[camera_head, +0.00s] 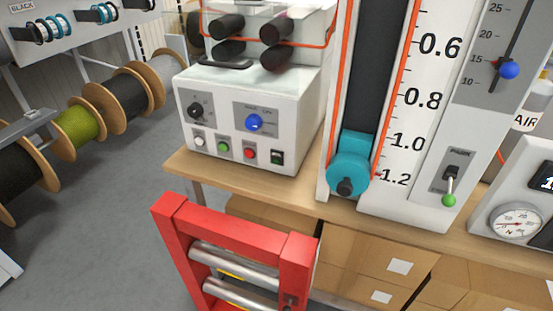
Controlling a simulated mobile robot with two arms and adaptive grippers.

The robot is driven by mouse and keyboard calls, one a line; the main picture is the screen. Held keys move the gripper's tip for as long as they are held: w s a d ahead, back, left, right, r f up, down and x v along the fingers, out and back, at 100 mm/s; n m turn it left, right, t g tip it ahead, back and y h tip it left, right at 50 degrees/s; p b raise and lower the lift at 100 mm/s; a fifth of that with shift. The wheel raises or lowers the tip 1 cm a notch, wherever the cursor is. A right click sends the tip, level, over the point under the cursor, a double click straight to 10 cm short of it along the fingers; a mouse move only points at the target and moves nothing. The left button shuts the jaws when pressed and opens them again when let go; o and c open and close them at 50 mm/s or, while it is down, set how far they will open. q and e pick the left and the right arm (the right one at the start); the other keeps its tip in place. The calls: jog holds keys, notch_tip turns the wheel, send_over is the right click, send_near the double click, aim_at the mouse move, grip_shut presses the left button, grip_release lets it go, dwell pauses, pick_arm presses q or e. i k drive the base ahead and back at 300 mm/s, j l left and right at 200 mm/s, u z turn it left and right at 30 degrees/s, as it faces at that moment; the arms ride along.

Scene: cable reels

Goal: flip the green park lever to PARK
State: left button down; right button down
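The green park lever (450,190) is a small light stem with a green ball at its lower end. It sits on a dark plate labelled PARK, low on the white scale panel (400,210) at the right. The lever points down, with its ball at the bottom. Neither my left nor my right gripper is in view.
A white control box (240,120) with knobs and buttons stands on the wooden bench (300,201). A teal block (349,172) is left of the scale. A blue knob (509,70) and a round gauge (516,220) are near the lever. A red frame (180,235) stands in front.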

aim_at(448, 199)
jog(key=j+z, duration=0.1)
jog(key=z, duration=1.7)
